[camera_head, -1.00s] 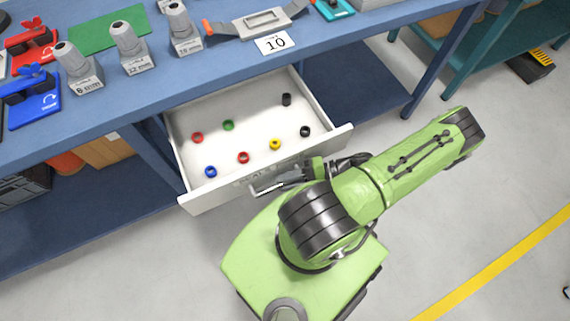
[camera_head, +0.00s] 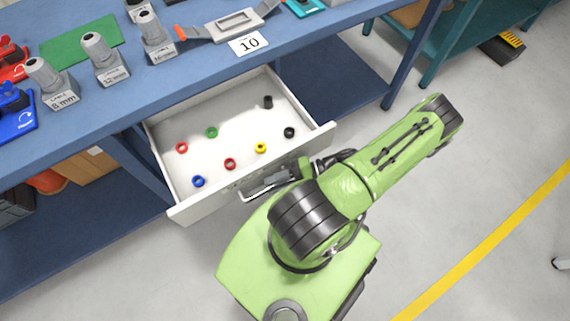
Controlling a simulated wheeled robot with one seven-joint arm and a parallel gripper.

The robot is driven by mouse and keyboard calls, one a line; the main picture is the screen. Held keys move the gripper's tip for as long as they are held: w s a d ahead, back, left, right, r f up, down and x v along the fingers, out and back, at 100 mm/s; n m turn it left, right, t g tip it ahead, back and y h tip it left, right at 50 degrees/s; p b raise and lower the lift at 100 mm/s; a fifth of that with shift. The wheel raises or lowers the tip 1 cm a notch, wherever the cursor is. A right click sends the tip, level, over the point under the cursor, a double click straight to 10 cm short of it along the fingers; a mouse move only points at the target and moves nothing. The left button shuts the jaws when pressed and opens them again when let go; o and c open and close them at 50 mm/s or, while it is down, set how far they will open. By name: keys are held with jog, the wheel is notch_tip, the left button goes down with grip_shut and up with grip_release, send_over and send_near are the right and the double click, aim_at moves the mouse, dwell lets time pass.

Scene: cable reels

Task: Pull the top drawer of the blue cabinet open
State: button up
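The blue workbench (camera_head: 150,98) holds a white drawer (camera_head: 200,209) below its top. The drawer stands well out, with its inside in view. Several small rings and cylinders lie in it, among them a blue ring (camera_head: 198,181), a green ring (camera_head: 212,132) and a yellow ring (camera_head: 261,148). A metal bar handle (camera_head: 268,186) is on the drawer's front. My gripper (camera_head: 300,174) is at the right end of this handle, close against the drawer front. Its fingers are mostly hidden by my arm, so I cannot tell whether they grip the handle.
Grey labelled holders (camera_head: 106,62), a green mat (camera_head: 80,42) and a "10" card (camera_head: 249,43) are on the benchtop. A teal bench (camera_head: 432,68) stands at the right.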

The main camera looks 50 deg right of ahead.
jog(key=p+v, duration=0.1)
jog(key=v, duration=1.4)
jog(key=shift+s+d, duration=0.2)
jog(key=shift+d, duration=0.1)
jog(key=shift+r, duration=0.1)
jog(key=w+a+r+n+g+h+p, duration=0.25)
jog(key=w+r+g, duration=0.3)
jog(key=r, duration=0.45)
jog(key=w+a+r+n+g+h+p, duration=0.1)
jog(key=w+r+n+g+h, duration=0.35)
jog(key=w+r, duration=0.4)
jog(key=s+a+r+n+t+h+p, duration=0.2)
jog(key=a+r+n+t, duration=0.1)
jog(key=a+r, duration=0.5)
jog(key=s+a+r+n+t+h+p, duration=0.2)
jog(key=a+r+n+t+h, duration=0.1)
jog(key=a+r, duration=0.6)
notch_tip(320, 180, up, 3)
jog(key=shift+n, duration=0.4)
